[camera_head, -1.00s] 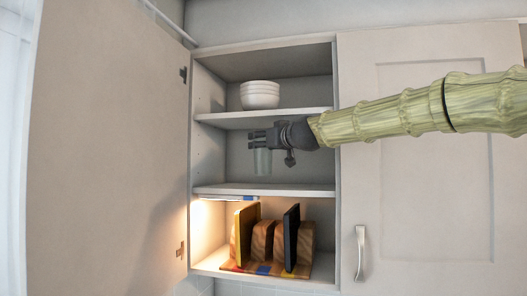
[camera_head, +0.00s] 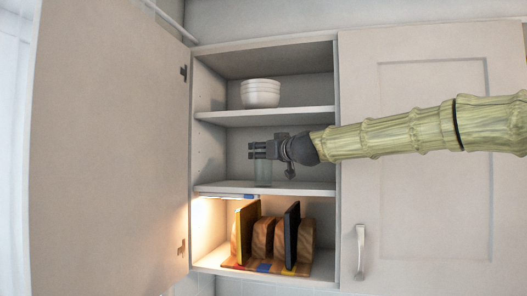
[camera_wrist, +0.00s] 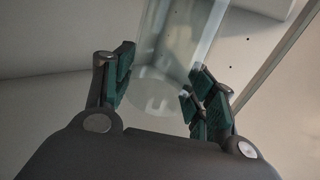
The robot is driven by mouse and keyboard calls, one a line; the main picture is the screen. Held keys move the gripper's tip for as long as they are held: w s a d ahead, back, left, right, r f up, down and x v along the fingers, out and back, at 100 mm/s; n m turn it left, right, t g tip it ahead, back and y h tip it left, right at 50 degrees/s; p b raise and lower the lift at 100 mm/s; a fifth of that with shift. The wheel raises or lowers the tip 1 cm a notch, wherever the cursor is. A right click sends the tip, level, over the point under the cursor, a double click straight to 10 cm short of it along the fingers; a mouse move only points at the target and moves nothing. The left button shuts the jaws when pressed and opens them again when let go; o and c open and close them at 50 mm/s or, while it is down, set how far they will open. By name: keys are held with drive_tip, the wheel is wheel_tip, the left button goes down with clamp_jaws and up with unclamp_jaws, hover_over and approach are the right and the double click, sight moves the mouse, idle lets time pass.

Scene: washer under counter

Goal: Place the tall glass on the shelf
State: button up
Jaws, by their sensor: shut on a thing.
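The tall glass (camera_head: 263,172) is clear and upright, inside the open cabinet at the middle shelf (camera_head: 300,188). In the head view its lower end is at the level of that shelf's front edge; I cannot tell whether it touches the shelf. My gripper (camera_head: 258,150) is around the upper part of the glass, reaching in from the right. In the wrist view the glass (camera_wrist: 178,50) stands between the dark green finger pads of my gripper (camera_wrist: 158,88). My gripper is shut on the glass.
Stacked white bowls (camera_head: 260,93) stand on the upper shelf (camera_head: 290,114). Wooden boards in a rack (camera_head: 264,240) fill the lower compartment. The left cabinet door (camera_head: 110,150) is open; the right door (camera_head: 435,220) is closed behind my arm. The middle shelf looks otherwise clear.

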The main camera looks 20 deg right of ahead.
drive_tip(key=o, duration=1.6)
drive_tip(key=shift+d, duration=0.1)
drive_tip(key=shift+s, duration=0.2)
drive_tip(key=s+d+p, duration=0.2)
drive_tip(key=s+p, duration=0.1)
drive_tip(key=s, duration=0.8)
drive_tip(key=shift+s+d, duration=0.15)
drive_tip(key=shift+s, duration=0.1)
